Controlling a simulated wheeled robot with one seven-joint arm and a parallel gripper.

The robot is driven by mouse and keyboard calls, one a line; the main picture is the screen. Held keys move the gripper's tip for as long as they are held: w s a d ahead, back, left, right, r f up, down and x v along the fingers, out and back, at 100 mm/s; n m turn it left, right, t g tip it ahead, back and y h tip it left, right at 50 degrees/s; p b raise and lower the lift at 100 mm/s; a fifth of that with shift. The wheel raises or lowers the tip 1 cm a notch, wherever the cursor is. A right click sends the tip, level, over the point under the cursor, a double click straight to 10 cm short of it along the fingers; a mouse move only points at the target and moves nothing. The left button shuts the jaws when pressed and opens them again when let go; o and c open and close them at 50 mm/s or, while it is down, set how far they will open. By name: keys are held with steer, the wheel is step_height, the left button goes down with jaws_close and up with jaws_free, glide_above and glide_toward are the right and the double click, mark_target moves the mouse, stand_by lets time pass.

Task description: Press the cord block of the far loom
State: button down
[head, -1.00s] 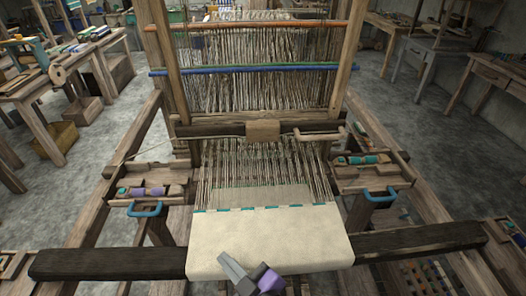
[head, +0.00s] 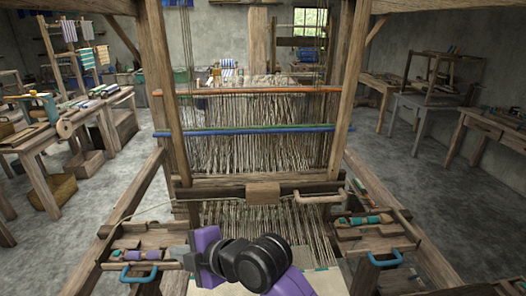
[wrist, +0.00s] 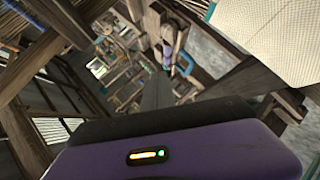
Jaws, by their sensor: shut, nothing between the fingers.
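A far loom (head: 302,42) of dark wood stands at the back by the window. It is small in the head view, and I cannot make out a cord block on it. On the near loom (head: 176,105), a tan block (head: 263,193) sits mid-beam, with a cord running left from it. My gripper (head: 190,261) is in front of the near loom, low and left of that block and apart from it. In the wrist view my gripper (wrist: 153,92) is shut and empty, over the near loom's left side.
Shuttle trays with blue handles (head: 138,272) flank the near loom. Its upright posts and warp threads (head: 250,140) stand between me and the back. Workbenches (head: 40,140) line the left and right walls. Grey floor (head: 400,150) is open at right.

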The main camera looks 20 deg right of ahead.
steer(key=w+d+r+n+g+h, duration=0.1)
steer(key=w+d+r+n+g, duration=0.1)
steer(key=w+d+r+n, duration=0.15)
step_height(320, 180, up, 15)
steer(key=n+g+h, duration=0.2)
steer(key=n+h, duration=0.6)
steer(key=h, duration=0.1)
glide_above(262, 183)
steer(key=s, duration=0.2)
steer(key=f+b, duration=0.4)
steer(key=f, duration=0.1)
steer(key=w+f+b, duration=0.1)
steer(key=f+b, duration=0.1)
steer(key=shift+f, duration=0.2)
steer(key=shift+a+f+b, duration=0.1)
steer(key=shift+f+b, duration=0.2)
steer(key=shift+f, duration=0.5)
step_height(262, 183, up, 5)
steer(key=p, duration=0.5)
steer(key=shift+r, duration=0.1)
